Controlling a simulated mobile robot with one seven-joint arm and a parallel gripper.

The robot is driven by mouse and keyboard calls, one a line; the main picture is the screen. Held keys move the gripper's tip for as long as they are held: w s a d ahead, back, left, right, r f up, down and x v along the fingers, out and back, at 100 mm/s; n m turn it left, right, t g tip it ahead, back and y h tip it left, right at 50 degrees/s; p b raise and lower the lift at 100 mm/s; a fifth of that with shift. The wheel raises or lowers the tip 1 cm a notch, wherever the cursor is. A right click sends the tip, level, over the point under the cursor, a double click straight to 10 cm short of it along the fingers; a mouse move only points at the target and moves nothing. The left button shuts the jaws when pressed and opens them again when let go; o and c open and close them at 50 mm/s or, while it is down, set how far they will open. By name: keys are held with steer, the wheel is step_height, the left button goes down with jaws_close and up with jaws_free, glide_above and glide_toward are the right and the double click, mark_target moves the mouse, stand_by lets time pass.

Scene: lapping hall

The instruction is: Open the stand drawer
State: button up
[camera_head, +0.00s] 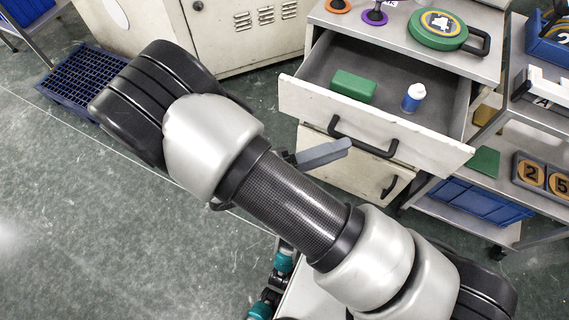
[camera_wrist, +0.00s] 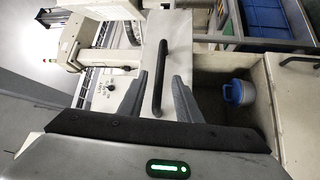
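The stand (camera_head: 400,35) has its top drawer (camera_head: 350,115) pulled well out, so its inside shows from above. The black bar handle (camera_head: 363,145) is on the pale drawer front; it also shows in the wrist view (camera_wrist: 160,78). In the head view, one grey finger (camera_head: 324,154) shows just below the handle.
A lower front with its own handle (camera_head: 389,187) is under the drawer. A shelf trolley (camera_head: 540,130) with blue bins and number plates stands close at right. A pale cabinet (camera_head: 240,30) is behind, and a blue crate (camera_head: 80,75) is on the floor.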

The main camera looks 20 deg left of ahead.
steer(key=v, duration=1.2)
steer(key=w+d+r+m+g+y, duration=0.2)
steer(key=w+d+r+g+y, duration=0.15)
steer(key=d+r+g, duration=0.35)
steer(key=w+d+r+m+g+y, duration=0.2)
steer(key=w+d+r+m+g, duration=0.1)
steer(key=w+d+r+g, duration=0.35)
steer(key=s+d+r+m+t+y, duration=0.25)
steer(key=d+r+t+y, duration=0.5)
steer(key=d+r, duration=0.6)
step_height(320, 180, up, 21)
steer(key=d+g+y+p, duration=0.1)
steer(key=p, duration=2.1)
steer(key=shift+s+f+g, duration=0.2)
steer(key=shift+s+g, duration=0.1)
